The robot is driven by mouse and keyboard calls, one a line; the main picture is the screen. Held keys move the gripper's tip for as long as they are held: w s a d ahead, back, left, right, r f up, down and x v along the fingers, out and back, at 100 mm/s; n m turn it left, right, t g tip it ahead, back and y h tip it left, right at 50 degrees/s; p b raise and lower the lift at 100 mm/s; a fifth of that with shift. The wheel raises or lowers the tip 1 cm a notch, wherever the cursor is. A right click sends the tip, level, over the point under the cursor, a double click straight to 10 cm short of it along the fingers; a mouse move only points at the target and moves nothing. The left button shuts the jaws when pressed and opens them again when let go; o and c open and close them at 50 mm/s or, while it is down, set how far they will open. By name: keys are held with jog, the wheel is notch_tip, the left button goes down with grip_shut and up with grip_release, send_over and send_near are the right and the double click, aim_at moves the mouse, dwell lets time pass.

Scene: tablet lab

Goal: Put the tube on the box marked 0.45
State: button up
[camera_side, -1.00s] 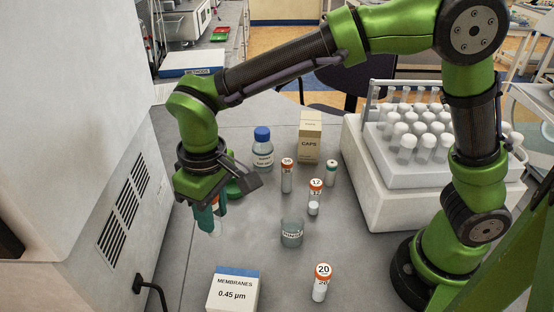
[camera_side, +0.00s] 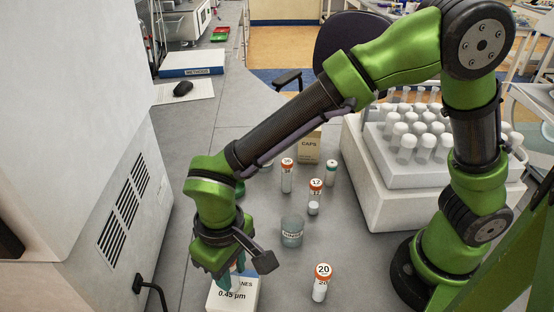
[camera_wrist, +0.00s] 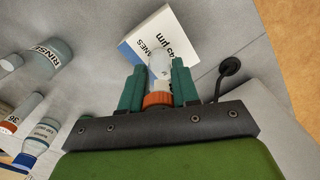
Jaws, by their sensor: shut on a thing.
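The white box marked 0.45 µm (camera_side: 232,296), with a blue edge band, lies at the bottom of the side view. It also shows in the wrist view (camera_wrist: 180,33). My gripper (camera_side: 233,268) is over the box's back part, fingers pointing down, hiding part of its label. In the wrist view my gripper (camera_wrist: 158,80) is shut on a clear-and-white tube (camera_wrist: 158,64) with an orange cap (camera_wrist: 157,99). The tube's far end lies in front of the box there. I cannot tell whether it touches the box. The tube is mostly hidden in the side view.
A RINSE beaker (camera_side: 292,231) and an orange-capped tube marked 20 (camera_side: 320,283) stand right of the box. Tubes marked 12 (camera_side: 316,190) and other capped tubes stand farther back, near a CAPS box (camera_side: 309,148). A white tube rack (camera_side: 390,190) is at right. A large white machine (camera_side: 90,180) is at left.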

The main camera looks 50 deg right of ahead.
jog(key=shift+f, duration=0.2)
jog(key=shift+f, duration=0.2)
jog(key=o, duration=1)
jog(key=shift+r, duration=0.1)
